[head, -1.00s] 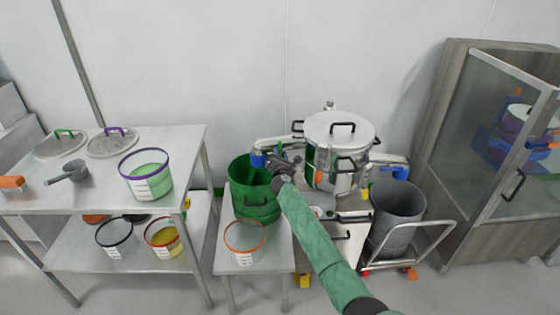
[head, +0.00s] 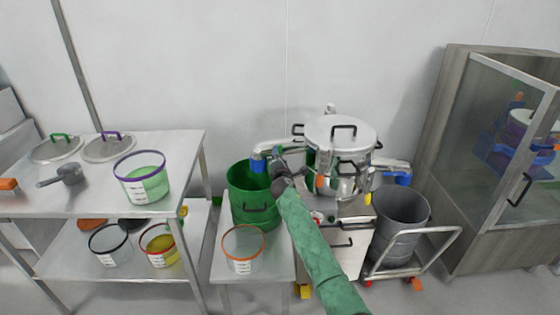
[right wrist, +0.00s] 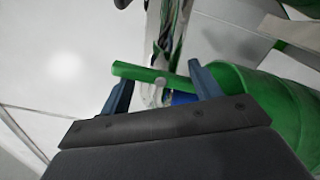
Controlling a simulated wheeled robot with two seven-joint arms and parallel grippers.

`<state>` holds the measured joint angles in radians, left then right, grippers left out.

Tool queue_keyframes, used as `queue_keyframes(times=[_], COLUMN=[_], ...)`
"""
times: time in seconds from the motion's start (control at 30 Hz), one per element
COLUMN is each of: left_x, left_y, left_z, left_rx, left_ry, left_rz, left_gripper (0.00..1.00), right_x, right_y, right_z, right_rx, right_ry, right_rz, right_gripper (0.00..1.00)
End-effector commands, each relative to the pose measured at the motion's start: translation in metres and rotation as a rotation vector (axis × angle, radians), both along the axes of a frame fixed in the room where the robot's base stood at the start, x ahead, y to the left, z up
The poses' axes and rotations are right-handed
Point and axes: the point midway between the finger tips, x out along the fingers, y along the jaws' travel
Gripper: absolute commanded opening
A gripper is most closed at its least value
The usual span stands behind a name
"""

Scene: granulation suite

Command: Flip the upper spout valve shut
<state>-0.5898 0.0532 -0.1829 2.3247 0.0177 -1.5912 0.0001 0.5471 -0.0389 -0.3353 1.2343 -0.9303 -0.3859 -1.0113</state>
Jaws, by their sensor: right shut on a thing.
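The upper spout (head: 270,147) reaches left from the steel machine (head: 340,160) and ends in a blue mouth (head: 257,164) over a green bucket (head: 252,190). My right gripper (head: 280,163) is at this spout, just right of the blue mouth, and hides the valve there in the head view. In the right wrist view, a green valve lever (right wrist: 143,73) with a round grey pivot lies between the fingertips of my right gripper (right wrist: 162,82). The gripper is shut on the lever. The spout's blue part (right wrist: 183,98) shows behind it. My left gripper is not in view.
A second spout with a blue end (head: 398,179) hangs on the right over a grey bin (head: 400,212) on a cart. An orange-rimmed tub (head: 243,262) stands before the green bucket. A steel table (head: 110,200) is left; a glass-door cabinet (head: 490,170) is right.

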Motion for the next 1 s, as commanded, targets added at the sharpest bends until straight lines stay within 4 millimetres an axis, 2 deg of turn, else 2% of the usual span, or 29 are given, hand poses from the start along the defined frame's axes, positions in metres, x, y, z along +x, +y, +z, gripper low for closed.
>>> queue_keyframes(times=[0.37, 0.4, 0.47, 0.77, 0.87, 1.0], left_x=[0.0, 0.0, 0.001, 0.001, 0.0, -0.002], left_y=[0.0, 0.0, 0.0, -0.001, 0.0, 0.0], left_z=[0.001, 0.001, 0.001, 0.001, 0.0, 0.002], left_rx=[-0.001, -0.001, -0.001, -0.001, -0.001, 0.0], left_ry=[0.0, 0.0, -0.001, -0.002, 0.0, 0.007], left_rz=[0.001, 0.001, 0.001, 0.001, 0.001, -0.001], left_gripper=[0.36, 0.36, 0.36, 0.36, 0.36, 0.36], right_x=[0.0, 0.0, 0.0, -0.001, -0.007, -0.025], right_y=[0.002, 0.002, 0.002, 0.001, 0.001, 0.001], right_z=[0.0, 0.0, 0.0, 0.0, -0.001, -0.002], right_rx=[0.04, 0.04, 0.038, 0.029, 0.028, 0.028], right_ry=[0.004, 0.004, 0.003, 0.002, 0.001, 0.001], right_rz=[0.003, 0.003, 0.003, 0.002, 0.002, 0.003], right_gripper=[0.42, 0.73, 0.82, 0.82, 0.82, 0.82])
